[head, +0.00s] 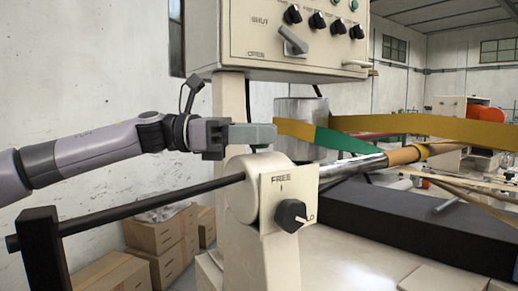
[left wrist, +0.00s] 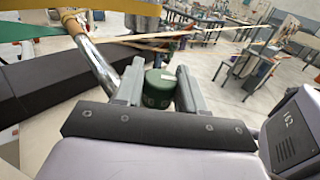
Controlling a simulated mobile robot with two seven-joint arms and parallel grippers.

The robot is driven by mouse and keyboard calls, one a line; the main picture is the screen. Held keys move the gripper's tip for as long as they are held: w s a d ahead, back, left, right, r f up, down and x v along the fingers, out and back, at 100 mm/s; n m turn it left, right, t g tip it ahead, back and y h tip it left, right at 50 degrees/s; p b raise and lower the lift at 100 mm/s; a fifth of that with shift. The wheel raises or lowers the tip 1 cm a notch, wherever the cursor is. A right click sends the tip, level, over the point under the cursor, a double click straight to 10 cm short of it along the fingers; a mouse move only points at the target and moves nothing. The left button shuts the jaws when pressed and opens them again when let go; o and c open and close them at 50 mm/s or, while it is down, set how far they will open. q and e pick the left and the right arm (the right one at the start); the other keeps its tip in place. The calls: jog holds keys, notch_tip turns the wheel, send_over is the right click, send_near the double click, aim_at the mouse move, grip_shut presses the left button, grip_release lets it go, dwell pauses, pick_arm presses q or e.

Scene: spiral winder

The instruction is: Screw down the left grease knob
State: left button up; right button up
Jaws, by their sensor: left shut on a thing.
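The grease knob (left wrist: 160,88) is a short green cylinder, seen between my fingers in the left wrist view. My left gripper (left wrist: 159,84) is shut on it, with one grey finger on each side. In the head view my left gripper (head: 262,135) reaches in level from the left, just above the cream round housing (head: 243,190) of the winder. There the knob is mostly hidden by the fingers, so I cannot tell how far down it is screwed. My right gripper is in neither view.
A control box (head: 290,35) with black knobs hangs close above the gripper. A plate marked FREE with a black dial (head: 291,215) sits below. Yellow and green belts (head: 345,140) run right behind the fingers. A black bar (head: 150,205) passes under my arm. Cardboard boxes (head: 160,245) stand lower left.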

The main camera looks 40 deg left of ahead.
pick_arm(q)
jog(key=shift+w+m+g+h, duration=0.15)
jog(key=shift+m+g+h, duration=0.35)
jog(key=shift+m+g, duration=0.5)
jog(key=m+g+p, duration=0.1)
jog(key=g, duration=0.2)
jog(key=shift+r+h, duration=0.1)
jog(key=shift+h, duration=0.3)
jog(key=shift+m+g+p, duration=1.25)
jog(key=shift+m+g, duration=0.95)
jog(key=shift+g, duration=1)
jog(key=o, duration=1)
jog(key=shift+c, duration=0.2)
